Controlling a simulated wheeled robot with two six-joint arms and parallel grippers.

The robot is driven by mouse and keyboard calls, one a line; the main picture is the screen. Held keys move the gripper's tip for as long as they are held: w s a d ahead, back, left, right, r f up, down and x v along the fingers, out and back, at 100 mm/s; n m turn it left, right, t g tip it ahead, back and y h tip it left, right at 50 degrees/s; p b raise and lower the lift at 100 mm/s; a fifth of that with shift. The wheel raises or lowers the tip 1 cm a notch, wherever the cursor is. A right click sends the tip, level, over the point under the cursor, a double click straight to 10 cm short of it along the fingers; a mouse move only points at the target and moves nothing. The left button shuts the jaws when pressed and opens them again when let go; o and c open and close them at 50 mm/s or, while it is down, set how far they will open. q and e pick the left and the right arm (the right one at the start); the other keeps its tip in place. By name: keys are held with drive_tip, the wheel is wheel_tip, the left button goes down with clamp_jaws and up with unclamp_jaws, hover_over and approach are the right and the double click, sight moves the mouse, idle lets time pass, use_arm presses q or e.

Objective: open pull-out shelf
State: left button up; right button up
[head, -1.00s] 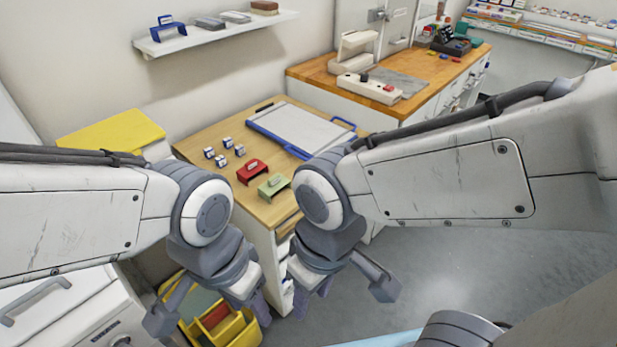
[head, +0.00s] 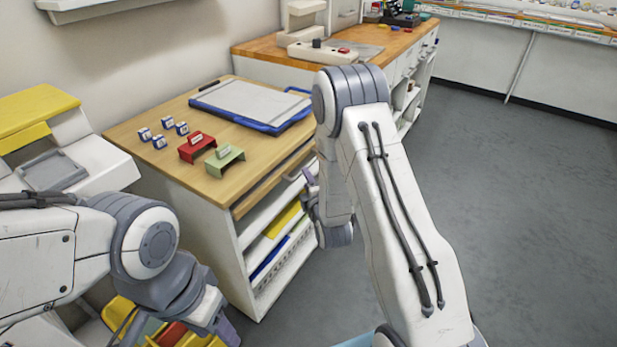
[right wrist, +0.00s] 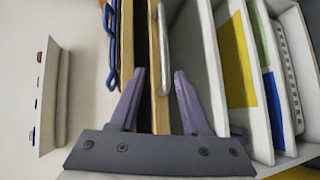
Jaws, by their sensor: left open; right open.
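The wooden pull-out shelf (head: 265,186) sits just under the top of the work table (head: 180,172), its front edge about flush with the cabinet. In the right wrist view its wooden edge (right wrist: 160,105) runs upright in the picture, with a pale metal bar handle (right wrist: 163,40) on it. My right gripper (head: 312,190) is at the cabinet front. In the right wrist view its open fingers (right wrist: 158,85) lie on either side of the shelf edge and handle; contact cannot be told. My left gripper (head: 222,328) is open and empty, low at the left by the yellow bin.
A blue-framed board (head: 250,105), a red holder (head: 197,147), a green holder (head: 225,160) and several small blocks lie on the table top. Lower shelves hold yellow and blue items. A yellow bin (head: 125,318) stands lower left. Grey floor is free at right.

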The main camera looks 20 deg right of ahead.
sight(309, 166)
drive_tip(key=shift+n+t+h, duration=0.4)
drive_tip(key=w+d+f, duration=0.1)
drive_tip(key=w, duration=0.2)
drive_tip(key=w+d, duration=0.1)
drive_tip(key=w, duration=0.2)
drive_tip(key=w+d+f, duration=0.1)
drive_tip(key=w, duration=0.3)
drive_tip(key=shift+d+f, duration=0.3)
clamp_jaws()
idle(0.7)
